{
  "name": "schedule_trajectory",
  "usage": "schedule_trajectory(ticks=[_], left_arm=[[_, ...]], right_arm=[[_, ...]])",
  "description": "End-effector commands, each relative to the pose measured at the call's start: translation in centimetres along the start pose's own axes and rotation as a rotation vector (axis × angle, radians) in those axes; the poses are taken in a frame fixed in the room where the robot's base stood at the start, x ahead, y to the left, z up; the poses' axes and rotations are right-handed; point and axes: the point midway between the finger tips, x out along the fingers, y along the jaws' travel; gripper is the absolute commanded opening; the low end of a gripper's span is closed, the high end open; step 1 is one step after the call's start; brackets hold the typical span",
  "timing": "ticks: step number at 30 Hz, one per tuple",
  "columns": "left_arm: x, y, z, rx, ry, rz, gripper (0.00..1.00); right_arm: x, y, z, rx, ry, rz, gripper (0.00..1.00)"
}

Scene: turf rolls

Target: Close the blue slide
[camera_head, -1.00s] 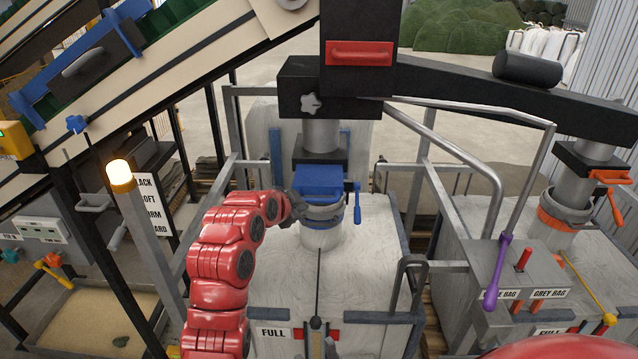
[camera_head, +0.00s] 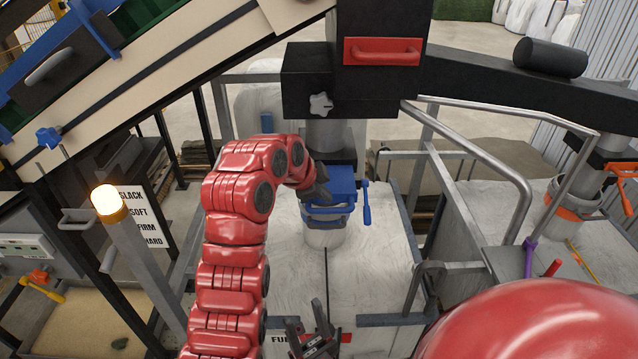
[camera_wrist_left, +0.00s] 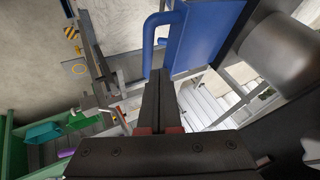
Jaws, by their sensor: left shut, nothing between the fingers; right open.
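The blue slide (camera_head: 342,180) sits at the spout above the white bag, below the black housing. A blue lever (camera_head: 366,205) hangs at its right side. My left gripper (camera_head: 323,192) is shut and empty at the front left of the slide, partly covering it. In the left wrist view, the shut fingers (camera_wrist_left: 160,90) point toward the blue slide plate (camera_wrist_left: 210,32) and its bar handle (camera_wrist_left: 152,32). I cannot tell whether they touch it. My right gripper (camera_head: 307,322) is open and empty at the bottom, in front of the bag.
A red handle (camera_head: 382,51) is on the black housing above the slide. A bent metal rail (camera_head: 490,165) stands to the right. An orange-collared spout (camera_head: 572,205) is farther right. A lit lamp post (camera_head: 108,202) and the conveyor (camera_head: 130,75) are at left.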

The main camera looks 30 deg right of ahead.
Motion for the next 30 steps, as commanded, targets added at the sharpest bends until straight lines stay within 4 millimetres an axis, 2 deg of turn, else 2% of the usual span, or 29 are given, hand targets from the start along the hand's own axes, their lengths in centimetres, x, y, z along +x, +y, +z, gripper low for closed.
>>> schedule_trajectory(ticks=[1,6,12,26,30], left_arm=[[0.7,-0.1,-0.3,-0.001,-0.001,0.005,0.00],[3.9,0.1,-0.2,-0.001,-0.002,0.006,0.00],[5.7,-0.1,0.0,-0.002,-0.001,0.001,0.00],[6.4,0.0,0.1,-0.001,-0.001,-0.001,0.00],[6.9,0.2,-0.3,-0.001,0.002,-0.002,0.00]], right_arm=[[1.2,0.1,-0.2,0.000,0.000,0.000,0.50],[2.7,0.1,-0.5,0.000,0.000,0.000,0.50],[3.3,0.2,-0.6,0.000,0.000,0.000,0.50],[3.4,0.2,-0.6,0.000,0.000,0.000,0.50],[2.5,0.1,-0.4,0.000,0.000,0.000,0.50]])
